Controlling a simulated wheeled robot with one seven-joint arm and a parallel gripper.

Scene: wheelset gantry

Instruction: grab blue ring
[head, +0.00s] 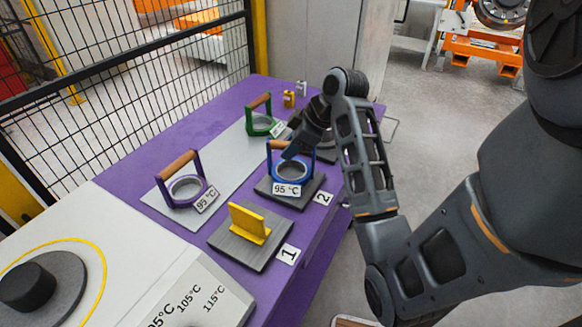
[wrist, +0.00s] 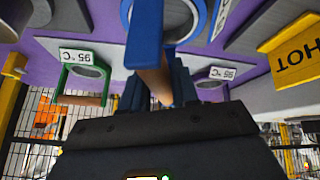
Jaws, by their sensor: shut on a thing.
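The blue ring (head: 291,170) stands on a dark square plate marked 2, with a "95 °C" label at its front and a wooden handle bar on blue uprights. My gripper (head: 290,147) is at its handle, partly hiding it in the head view. In the wrist view the blue ring (wrist: 188,14) is at the top, and its wooden handle (wrist: 154,82) runs down between my gripper's fingers (wrist: 155,95). The gripper is shut on this handle. Whether the ring touches its plate cannot be told.
A green ring (head: 261,122) and a purple ring (head: 187,188) stand on the grey strip to the left. A yellow sign (head: 248,223) stands on plate 1 in front. A black mesh fence (head: 130,90) borders the purple table at the back left.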

